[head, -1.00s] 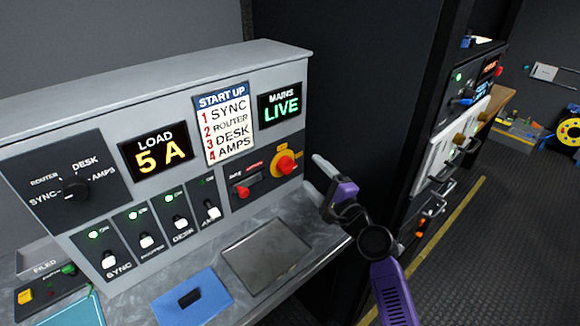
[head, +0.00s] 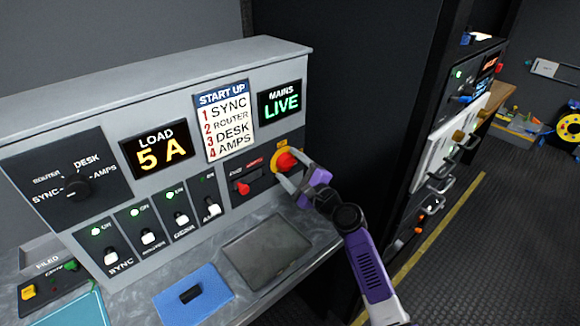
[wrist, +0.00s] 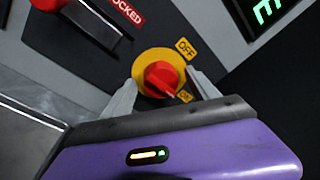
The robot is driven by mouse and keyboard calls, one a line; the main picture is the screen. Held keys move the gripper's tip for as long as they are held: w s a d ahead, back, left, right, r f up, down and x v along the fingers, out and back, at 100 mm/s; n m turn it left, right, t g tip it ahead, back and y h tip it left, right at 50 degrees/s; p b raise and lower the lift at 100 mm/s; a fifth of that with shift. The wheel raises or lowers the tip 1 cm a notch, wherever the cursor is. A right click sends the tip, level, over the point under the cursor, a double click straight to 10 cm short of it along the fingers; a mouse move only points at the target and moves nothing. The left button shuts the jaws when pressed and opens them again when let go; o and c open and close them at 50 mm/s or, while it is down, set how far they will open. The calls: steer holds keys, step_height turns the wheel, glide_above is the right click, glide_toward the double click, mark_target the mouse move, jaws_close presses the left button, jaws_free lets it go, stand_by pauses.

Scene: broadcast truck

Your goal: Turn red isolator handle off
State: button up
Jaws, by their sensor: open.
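The red isolator handle (head: 287,162) sits on a round yellow plate on the dark section of the grey panel, below the green "MAINS LIVE" display (head: 281,103). In the wrist view, the red handle (wrist: 161,79) points down and right, toward the lower yellow label (wrist: 185,97); the "OFF" label (wrist: 186,48) is above right of it. My gripper (head: 296,167) is at the handle, its pale fingers apart. In the wrist view, the gripper (wrist: 163,90) has one finger on each side of the yellow plate. I cannot tell whether either finger touches the handle.
A second, smaller red lever (head: 242,187) is just left of the isolator, by a red "LOCKED" label (wrist: 124,9). Several white-tipped switches and a rotary selector (head: 76,187) are further left. A dark rack edge stands right of the panel; a worktop lies below.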

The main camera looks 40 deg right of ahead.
steer(key=c, duration=1.4)
steer(key=shift+o, duration=0.2)
steer(key=shift+f, duration=0.1)
steer(key=shift+n+b, duration=0.3)
steer(key=shift+b, duration=0.1)
steer(key=shift+f+n+b, duration=0.2)
steer(key=shift+n+b, duration=0.2)
steer(key=shift+b, duration=0.4)
steer(key=n+y+b, duration=0.1)
steer(key=n+b, duration=0.8)
steer(key=b, duration=0.2)
steer(key=n+t+y+b, duration=0.1)
steer(key=n+b, duration=0.7)
steer(key=b, duration=0.3)
steer(key=shift+d+f+n+b, duration=0.2)
steer(key=shift+n+b, duration=0.1)
steer(key=shift+n, duration=0.1)
steer(key=shift+r+t, duration=0.1)
steer(key=shift+t, duration=0.2)
